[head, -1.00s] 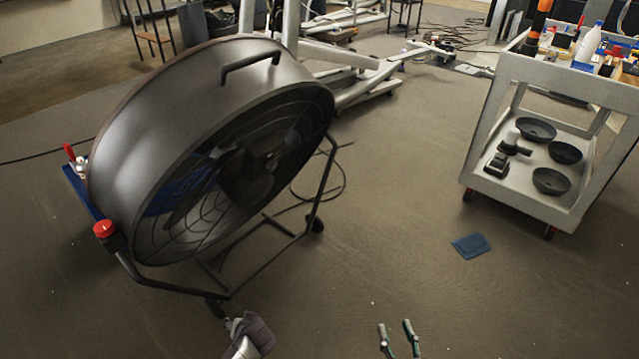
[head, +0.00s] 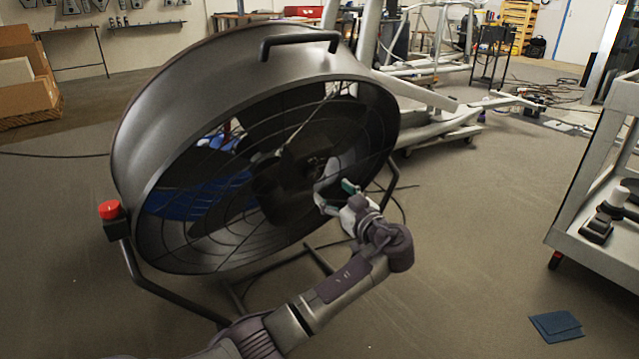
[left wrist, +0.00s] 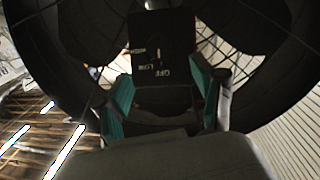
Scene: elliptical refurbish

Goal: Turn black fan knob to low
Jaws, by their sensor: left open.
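The large drum fan (head: 180,120) stands tilted on a black wheeled frame, its grille towards me. My left gripper (head: 337,190) is open and empty in front of the grille's right side. In the left wrist view, a black control box (left wrist: 150,72) with white lettering, including OFF and LOW, lies beyond the open fingers of my left gripper (left wrist: 167,98) and between them in the picture. The black knob is too dark against the box to make out its setting. In the head view, the control box cannot be told from the dark grille. My right gripper is not in view.
A red round cap (head: 109,209) sits on the fan frame's left corner. A grey cart (head: 590,235) stands at the right, with a blue flat item (head: 556,326) on the floor before it. Grey metal frames (head: 430,110) stand behind the fan. Floor between fan and cart is clear.

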